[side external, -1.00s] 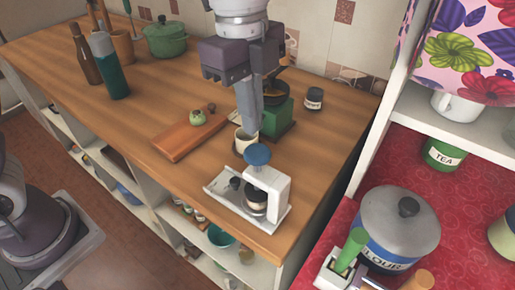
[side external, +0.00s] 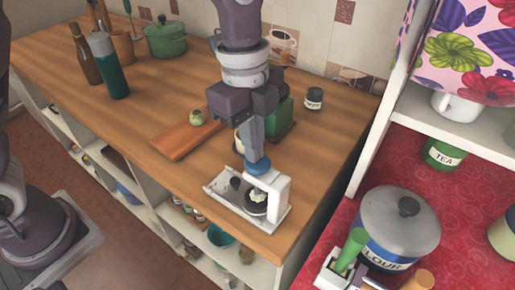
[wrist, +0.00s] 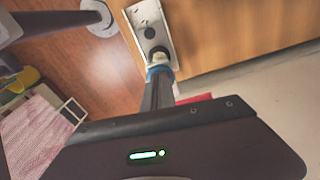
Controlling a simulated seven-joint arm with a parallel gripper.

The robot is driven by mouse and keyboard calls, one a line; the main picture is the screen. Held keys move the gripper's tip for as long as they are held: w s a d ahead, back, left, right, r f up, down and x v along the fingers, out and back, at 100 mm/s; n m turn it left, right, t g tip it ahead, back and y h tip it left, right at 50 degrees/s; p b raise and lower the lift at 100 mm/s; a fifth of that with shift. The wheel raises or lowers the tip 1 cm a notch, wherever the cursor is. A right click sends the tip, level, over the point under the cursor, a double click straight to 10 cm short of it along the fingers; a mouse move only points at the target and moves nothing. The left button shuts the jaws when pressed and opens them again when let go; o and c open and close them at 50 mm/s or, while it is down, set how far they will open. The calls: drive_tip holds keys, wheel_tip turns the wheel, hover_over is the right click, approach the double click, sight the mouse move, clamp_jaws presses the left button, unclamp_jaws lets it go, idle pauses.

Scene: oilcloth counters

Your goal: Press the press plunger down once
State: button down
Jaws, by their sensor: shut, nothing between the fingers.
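The press (side external: 279,200) is a white frame on a white tray-like base near the counter's front right edge. Its round blue plunger knob (side external: 257,168) sits low, close to the top of the frame. My gripper (side external: 256,158) is shut and empty, pointing down with its fingertips on top of the knob. A pale lump and a dark round piece show under the press arm. In the wrist view, my shut fingers (wrist: 158,92) reach the blue knob (wrist: 160,70) and partly cover it; the press base (wrist: 148,15) shows beyond.
A cutting board (side external: 186,139) with a green item (side external: 198,118) lies left of the press. A green appliance (side external: 282,118) and a small dark jar (side external: 314,99) stand behind. Bottles (side external: 109,66) stand far left. The counter's front edge is close to the press.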

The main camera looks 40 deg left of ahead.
drive_tip(key=a+r, duration=0.3)
drive_tip(key=r, duration=0.5)
drive_tip(key=shift+w+a, duration=0.25)
drive_tip(key=shift+a, duration=0.15)
idle(0.7)
drive_tip(key=s+a+n+t+y, duration=0.1)
drive_tip(key=s+a+n+t, duration=0.4)
drive_tip(key=s+a+n, duration=0.9)
drive_tip(key=s+n, duration=0.3)
drive_tip(key=n, duration=0.2)
drive_tip(key=shift+s+t, duration=0.2)
drive_tip(key=shift+t, duration=0.2)
drive_tip(key=shift+a, duration=0.1)
